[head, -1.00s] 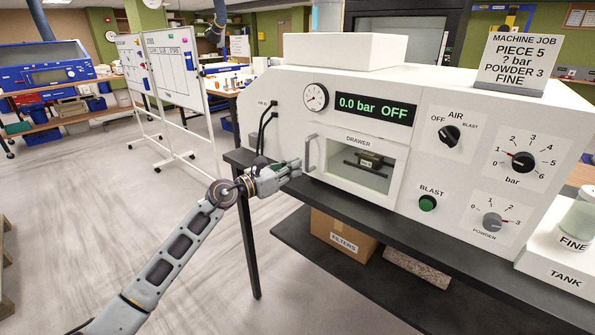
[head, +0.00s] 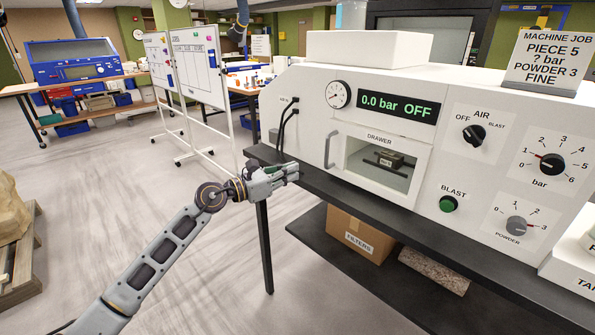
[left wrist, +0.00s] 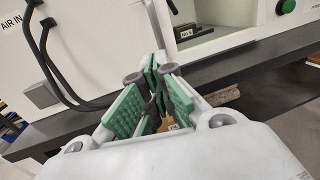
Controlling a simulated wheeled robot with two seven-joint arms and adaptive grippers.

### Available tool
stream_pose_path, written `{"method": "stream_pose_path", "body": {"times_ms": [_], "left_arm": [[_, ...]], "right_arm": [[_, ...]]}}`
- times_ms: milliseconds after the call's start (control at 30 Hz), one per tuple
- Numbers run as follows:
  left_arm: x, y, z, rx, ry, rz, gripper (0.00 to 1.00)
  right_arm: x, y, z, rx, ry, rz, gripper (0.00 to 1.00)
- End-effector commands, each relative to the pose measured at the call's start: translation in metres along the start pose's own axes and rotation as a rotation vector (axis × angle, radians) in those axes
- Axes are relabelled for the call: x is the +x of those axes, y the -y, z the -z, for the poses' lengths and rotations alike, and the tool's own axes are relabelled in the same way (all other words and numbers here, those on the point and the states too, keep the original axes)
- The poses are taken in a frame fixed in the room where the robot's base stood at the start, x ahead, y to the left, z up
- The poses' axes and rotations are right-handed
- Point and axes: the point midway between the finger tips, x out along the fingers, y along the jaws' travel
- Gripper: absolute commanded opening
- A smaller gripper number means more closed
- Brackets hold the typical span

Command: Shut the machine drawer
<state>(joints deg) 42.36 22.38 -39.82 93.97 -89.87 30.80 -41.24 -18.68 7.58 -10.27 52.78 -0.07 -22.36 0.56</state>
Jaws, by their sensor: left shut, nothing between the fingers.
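The machine drawer (head: 422,172) is a white framed front with a window and a vertical grey handle (head: 328,150) at its left. Its front looks close to the machine face; I cannot tell if a small gap is left. A dark labelled piece (head: 392,160) shows through the window, and also in the left wrist view (left wrist: 188,32). My left gripper (head: 297,172) is shut and empty, left of and below the handle, apart from it. Its green-padded fingers (left wrist: 155,95) show in the left wrist view, in front of the bench edge. My right gripper is not in view.
The white machine (head: 470,100) stands on a dark bench (head: 400,228). A filters box (head: 357,235) and a rough cylinder (head: 433,270) lie on the shelf below. Black hoses (head: 281,125) hang left of the drawer. The floor at left is open, with a pallet (head: 22,265) at the edge.

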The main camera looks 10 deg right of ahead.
Motion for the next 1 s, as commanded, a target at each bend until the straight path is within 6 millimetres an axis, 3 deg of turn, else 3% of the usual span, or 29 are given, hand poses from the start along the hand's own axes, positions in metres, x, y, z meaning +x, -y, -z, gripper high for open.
{"method": "stream_pose_path", "body": {"times_ms": [400, 1000], "left_arm": [[-0.036, 0.0, 0.0, 0.001, -0.001, 0.0, 0.0], [-0.041, 0.0, 0.0, 0.0, 0.0, 0.001, 0.0]], "right_arm": [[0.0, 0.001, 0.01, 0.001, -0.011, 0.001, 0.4], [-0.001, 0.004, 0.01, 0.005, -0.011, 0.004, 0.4]]}}
